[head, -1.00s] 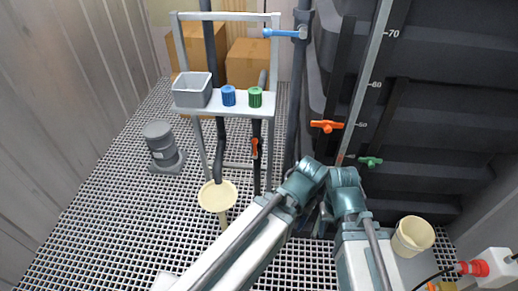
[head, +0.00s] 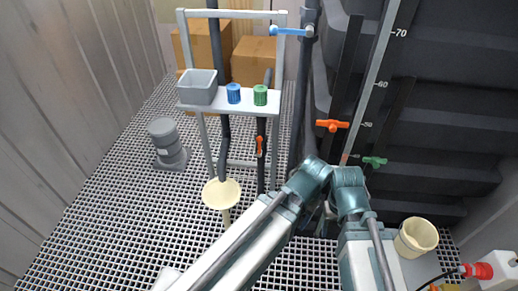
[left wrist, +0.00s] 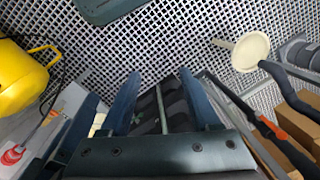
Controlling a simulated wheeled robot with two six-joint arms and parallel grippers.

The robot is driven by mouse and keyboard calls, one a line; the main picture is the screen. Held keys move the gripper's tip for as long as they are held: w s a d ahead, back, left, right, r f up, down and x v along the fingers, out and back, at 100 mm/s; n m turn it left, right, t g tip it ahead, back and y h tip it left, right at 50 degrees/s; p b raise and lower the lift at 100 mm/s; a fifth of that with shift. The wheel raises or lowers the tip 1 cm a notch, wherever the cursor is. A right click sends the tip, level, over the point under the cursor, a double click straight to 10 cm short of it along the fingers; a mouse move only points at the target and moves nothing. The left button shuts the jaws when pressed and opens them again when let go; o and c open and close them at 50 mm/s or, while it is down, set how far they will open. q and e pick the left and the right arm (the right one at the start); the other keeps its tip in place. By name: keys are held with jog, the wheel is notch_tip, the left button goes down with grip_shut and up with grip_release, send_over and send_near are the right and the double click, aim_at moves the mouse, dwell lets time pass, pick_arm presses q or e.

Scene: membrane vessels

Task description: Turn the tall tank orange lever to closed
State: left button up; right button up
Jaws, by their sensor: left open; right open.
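The tall dark tank (head: 440,135) stands at the right in the head view, with a level scale on its face. Its orange lever (head: 332,125) lies about level across the picture, beside the scale. A green lever (head: 375,162) sits lower to its right. My left gripper (left wrist: 160,75) is open and empty in the left wrist view, its two dark fingers apart over the dark tank side. My right gripper (head: 328,212) is mostly hidden among my arm links in the head view, below the orange lever and apart from it. No gripper touches a lever.
A second orange lever (head: 259,146) is on a pipe of the white rack (head: 230,15). A blue lever (head: 290,32) is higher up. A cream funnel (head: 221,194), a grey pump (head: 166,145) and a cream cup (head: 416,237) stand around.

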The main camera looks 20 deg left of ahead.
pick_arm(q)
jog(key=shift+c, duration=0.7)
jog(key=w+f+h+b, duration=0.1)
jog(key=w+f+b, duration=0.1)
jog(key=b, duration=0.1)
jog(key=w+f+n+h+b, duration=0.1)
jog(key=w+f+b, duration=0.1)
jog(key=f, duration=0.1)
jog(key=w+f+n+h+b, duration=0.1)
jog(key=w+f+b, duration=0.1)
jog(key=f+b, duration=0.1)
jog(key=shift+a+f+h+b, duration=0.1)
jog(key=shift+a+h+b, duration=0.2)
jog(key=shift+a+h, duration=0.1)
grip_shut()
jog(key=n+t+h+b, duration=0.7)
jog(key=n+t+b, duration=0.7)
jog(key=b, duration=1.1)
send_near(259, 147)
jog(key=s+a+t, duration=0.1)
jog(key=s+a, duration=0.2)
jog(key=a, duration=0.4)
jog(key=s+d+x, duration=0.1)
jog(key=d+x, duration=0.1)
jog(key=x, duration=1)
jog(key=shift+d+m, duration=0.3)
jog(key=shift+d, duration=0.2)
